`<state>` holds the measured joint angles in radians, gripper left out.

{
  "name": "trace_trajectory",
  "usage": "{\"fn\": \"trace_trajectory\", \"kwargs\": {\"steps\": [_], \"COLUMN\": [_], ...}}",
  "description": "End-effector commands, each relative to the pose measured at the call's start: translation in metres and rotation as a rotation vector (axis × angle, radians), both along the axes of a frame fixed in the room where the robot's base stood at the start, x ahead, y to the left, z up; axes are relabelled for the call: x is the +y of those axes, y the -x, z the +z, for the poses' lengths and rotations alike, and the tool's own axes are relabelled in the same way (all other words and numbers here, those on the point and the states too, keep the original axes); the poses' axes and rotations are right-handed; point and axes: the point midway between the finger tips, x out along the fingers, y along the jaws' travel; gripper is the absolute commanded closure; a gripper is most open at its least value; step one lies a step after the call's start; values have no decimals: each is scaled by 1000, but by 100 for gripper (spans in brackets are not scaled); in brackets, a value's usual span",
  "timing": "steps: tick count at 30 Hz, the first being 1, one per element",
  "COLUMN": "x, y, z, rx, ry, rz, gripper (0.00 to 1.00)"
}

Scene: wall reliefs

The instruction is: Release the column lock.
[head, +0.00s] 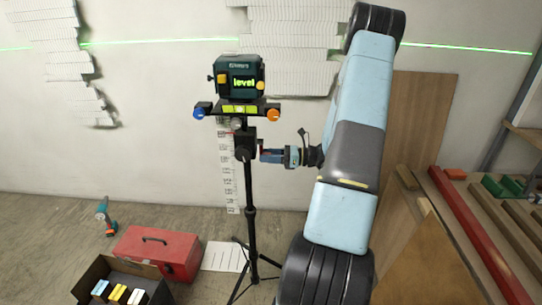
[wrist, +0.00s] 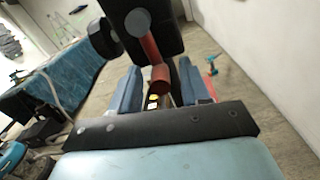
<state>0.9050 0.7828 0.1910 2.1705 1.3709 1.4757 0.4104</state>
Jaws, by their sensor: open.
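A black tripod column (head: 249,185) stands upright and carries a dark green laser level (head: 239,78) whose screen reads "level". A black block (head: 245,145) sits on the column below the level's platform (head: 238,107). My gripper (head: 266,155) is at the right side of this block. In the wrist view, my gripper (wrist: 160,72) has its two blue fingers apart. A red lever (wrist: 149,48), seemingly the column lock, comes down from the black block (wrist: 145,22). Its lower end lies between the fingers in that view; I cannot tell whether they touch it.
Blue (head: 198,114) and orange (head: 272,115) knobs flank the platform. A green laser line (head: 165,41) crosses the wall and white reliefs (head: 290,40). A red toolbox (head: 158,250), an open box (head: 120,280) and a drill (head: 105,216) stand left. Boards (head: 415,120) lean at right.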

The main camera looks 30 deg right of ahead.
Motion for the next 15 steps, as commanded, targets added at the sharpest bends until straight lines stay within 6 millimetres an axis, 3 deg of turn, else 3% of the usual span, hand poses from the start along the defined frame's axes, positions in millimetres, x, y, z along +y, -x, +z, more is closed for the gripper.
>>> {"fn": "trace_trajectory", "kwargs": {"steps": [6,15], "x": [0,0], "y": [0,0], "z": [0,0], "rx": [0,0], "ry": [0,0], "rz": [0,0], "gripper": [55,83]}}
